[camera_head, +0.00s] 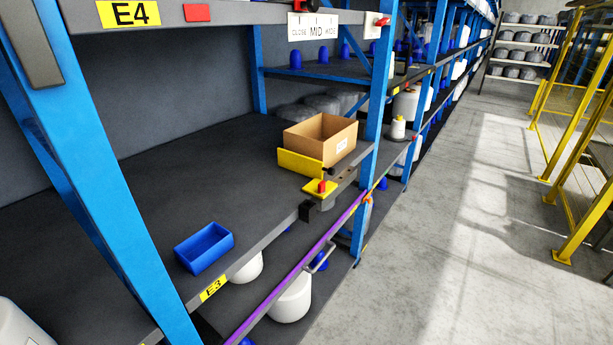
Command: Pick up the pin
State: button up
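A small red upright piece (321,187), which looks like the pin, stands on a yellow plate (311,189) at the front edge of the middle shelf. It is too small to tell how it sits in the plate. A dark block hangs on the shelf edge just below and left of it. Another small red piece (382,21) shows on the upper shelf end beside a white CLOSE MID HIDE sign (313,27). My gripper is not in view.
An open cardboard box (340,153) with a yellow board (300,164) at its front stands behind the plate. An empty blue bin (204,248) sits nearer on the shelf (200,190). Blue posts (370,120) frame the rack. The right-hand aisle floor (440,220) is clear up to yellow railings (585,215).

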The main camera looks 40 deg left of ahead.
aim_at(322, 185)
jog(key=u, duration=0.95)
jog(key=i, duration=1.2)
jog(key=u, duration=1.05)
jog(key=i, duration=0.25)
jog(key=u, duration=0.25)
